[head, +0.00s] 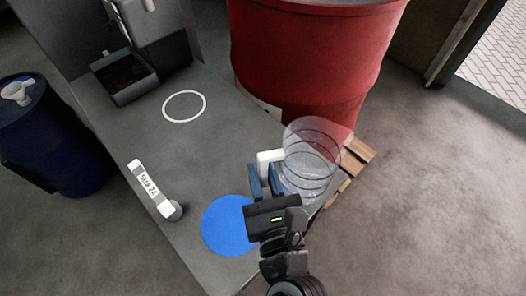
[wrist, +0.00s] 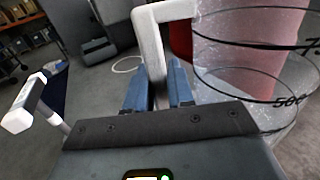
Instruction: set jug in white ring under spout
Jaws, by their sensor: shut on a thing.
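A clear jug (head: 312,160) with dark measuring rings and a white handle (head: 268,157) is in the head view, over the right edge of the grey bench. My gripper (head: 265,180) is shut on the handle. In the wrist view the blue fingers (wrist: 160,88) stand on either side of the white handle (wrist: 150,40), with the clear jug (wrist: 255,75) to the right. The jug looks upright and empty. The white ring (head: 184,106) lies bare on the bench, up and left of the jug. The ring also shows in the wrist view (wrist: 127,64). A spout is not clearly visible.
A dark tray (head: 124,77) stands behind the ring below a grey machine (head: 150,18). A labelled white-handled tool (head: 150,188) and a blue disc (head: 228,226) are on the bench. A red drum (head: 315,60) stands close behind the jug. Bench between disc and ring is clear.

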